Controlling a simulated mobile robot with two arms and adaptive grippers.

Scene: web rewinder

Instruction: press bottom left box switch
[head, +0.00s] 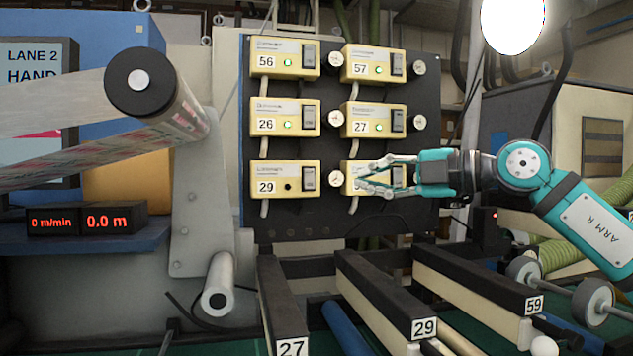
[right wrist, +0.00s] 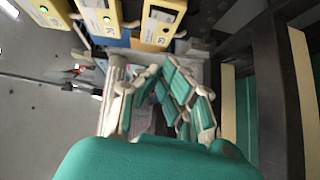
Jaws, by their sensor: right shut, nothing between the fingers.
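The bottom left box (head: 285,180) is yellow, carries label 29 and sits on a black panel. Its rocker switch (head: 308,178) is on the box's right side, and its small lamp is dark. My right gripper (head: 360,178) comes in from the right, shut and empty, with its fingers pointing left. Its fingertips overlap the bottom right box (head: 352,170) in the head view and partly hide it. They are right of the box 29 switch, apart from it in the picture. My right gripper also shows in the right wrist view (right wrist: 155,80). My left gripper is not in view.
Boxes 56 (head: 268,60), 57 (head: 360,66), 26 (head: 267,125) and 27 (head: 360,128) have green lamps lit. Round gauges (head: 420,122) flank the right column. A web roll (head: 180,110) stands at left. Black-topped rails (head: 385,285) run below the panel.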

